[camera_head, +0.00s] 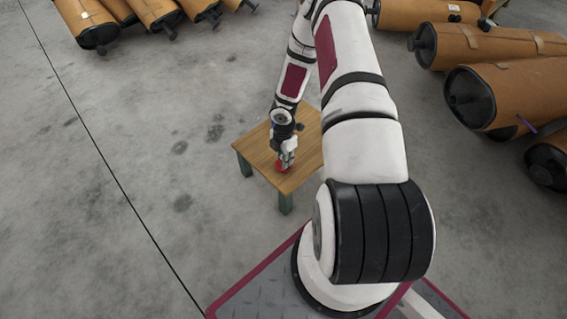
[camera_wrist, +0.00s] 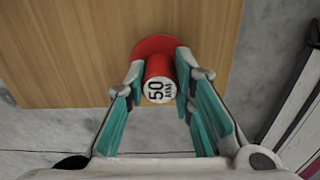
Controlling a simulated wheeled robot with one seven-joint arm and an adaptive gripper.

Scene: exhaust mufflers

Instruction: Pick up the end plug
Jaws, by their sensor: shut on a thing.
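The end plug is red, with a wide round flange and a narrower stub whose pale end face reads "50" with smaller lettering below. In the wrist view the end plug (camera_wrist: 155,46) is at the upper middle, over the wooden table top. My gripper (camera_wrist: 160,82) is shut on its stub, one teal-padded finger on each side. In the head view my gripper (camera_head: 285,160) points down at the small wooden table (camera_head: 262,153), and a bit of the red end plug (camera_head: 281,168) shows at the fingertips. I cannot tell whether the flange touches the table.
Several orange-brown mufflers with black ends lie on the floor at the right (camera_head: 520,92) and at the upper left (camera_head: 85,22). The grey concrete floor (camera_head: 110,150) left of the table is clear. The visible table top around the plug is bare.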

